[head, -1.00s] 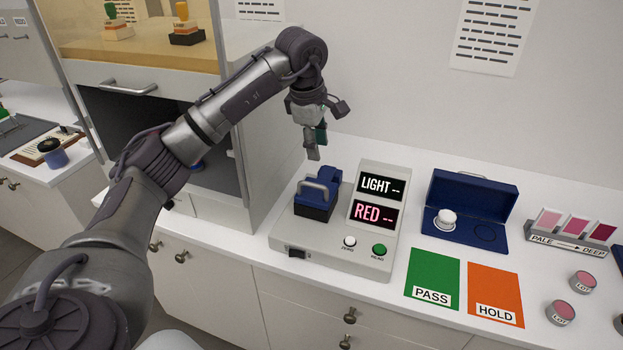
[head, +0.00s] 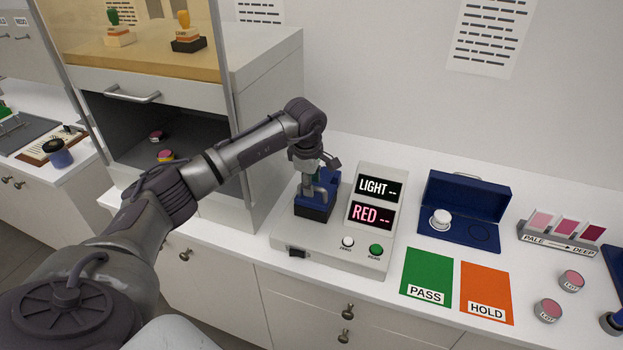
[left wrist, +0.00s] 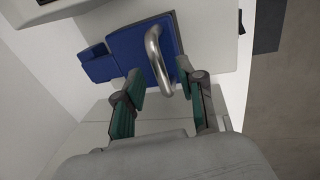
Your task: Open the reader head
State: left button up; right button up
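The reader is a light grey box (head: 330,252) on the white counter, with a LIGHT and RED display. Its blue reader head (head: 312,208) is down on the box's left part and carries a metal loop handle, partly hidden by my arm. In the left wrist view the silver handle (left wrist: 157,58) stands up from the blue head (left wrist: 126,50). My left gripper (left wrist: 160,88) is open, with green-padded fingers on either side of the handle's near end. It also shows in the head view (head: 313,187), just above the head. I cannot tell whether it touches the handle. My right gripper is not in view.
A white ZERO button and a green READ button (head: 376,250) are on the reader's front. To the right are an open blue case (head: 461,239), the PASS card (head: 427,272), the HOLD card (head: 487,285), a swatch stand and pink jars. A cabinet (head: 270,130) stands close behind on the left.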

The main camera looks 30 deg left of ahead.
pick_arm(q)
jog(key=shift+f, duration=0.15)
grip_shut()
dwell(0.4)
